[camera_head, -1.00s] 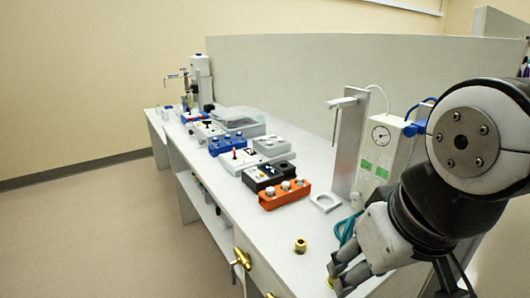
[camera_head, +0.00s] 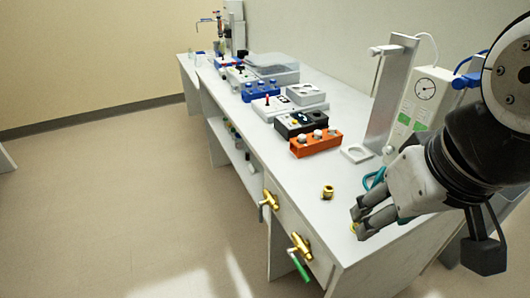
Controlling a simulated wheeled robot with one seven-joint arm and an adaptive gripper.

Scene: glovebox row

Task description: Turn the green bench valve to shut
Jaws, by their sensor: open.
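The green bench valve (camera_head: 301,246) is a brass body on the front face of the bench, near its right end. Its green handle (camera_head: 301,269) hangs down with a slight tilt. My gripper (camera_head: 358,224) is above the bench top, up and to the right of the valve and apart from it. Its fingers point left, and no object shows between them. A small brass piece lies close to the fingertips and is partly hidden by them.
A second brass valve (camera_head: 269,200) is on the bench front, left of the green one. A brass fitting (camera_head: 327,192) stands on the bench top (camera_head: 300,176). An orange block (camera_head: 316,144) and a gauge box (camera_head: 424,92) are farther back. Floor in front is clear.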

